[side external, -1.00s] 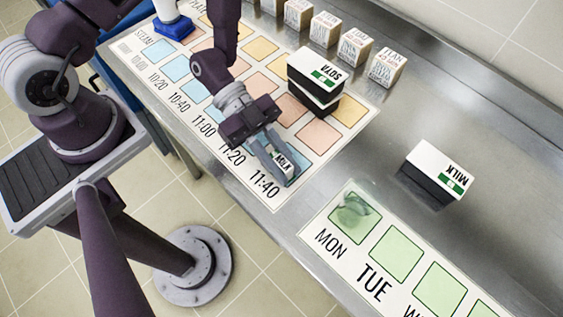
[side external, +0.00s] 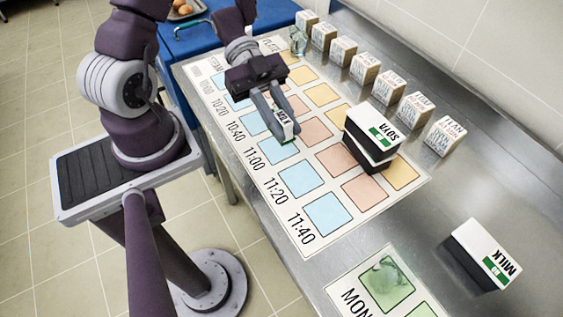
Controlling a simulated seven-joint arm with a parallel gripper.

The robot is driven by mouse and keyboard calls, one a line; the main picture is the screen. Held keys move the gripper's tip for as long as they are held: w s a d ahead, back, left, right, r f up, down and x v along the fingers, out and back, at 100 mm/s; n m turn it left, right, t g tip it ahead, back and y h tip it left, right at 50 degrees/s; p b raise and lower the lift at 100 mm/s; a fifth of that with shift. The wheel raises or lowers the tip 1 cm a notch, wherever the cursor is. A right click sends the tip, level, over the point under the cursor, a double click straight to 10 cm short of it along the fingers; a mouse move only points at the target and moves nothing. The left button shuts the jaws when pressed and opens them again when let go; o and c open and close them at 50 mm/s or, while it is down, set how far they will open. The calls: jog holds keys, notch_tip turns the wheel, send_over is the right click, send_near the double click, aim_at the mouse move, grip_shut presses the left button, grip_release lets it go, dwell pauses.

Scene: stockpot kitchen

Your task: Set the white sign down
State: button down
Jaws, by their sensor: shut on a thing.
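The white sign (side external: 286,129) is a small upright plate with black "MILK" lettering and a touch of green. My gripper (side external: 284,132) is shut on it, with a finger on either side. The sign is over the printed chart (side external: 408,207), near the upper right part of the blue 11:00 square (side external: 277,152). I cannot tell whether its lower edge touches the chart. The fingers partly hide the sign.
A similar MILK box (side external: 487,252) stands further right. Several small lettered blocks (side external: 390,88) line the back. A green-squared weekday chart (side external: 385,285) lies in front.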

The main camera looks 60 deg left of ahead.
aim_at(279, 164)
jog(key=f, duration=0.6)
jog(key=a+f, duration=0.1)
jog(key=f, duration=0.3)
jog(key=shift+s, duration=0.15)
jog(key=c, duration=1.3)
grip_release()
jog(key=shift+f, duration=0.15)
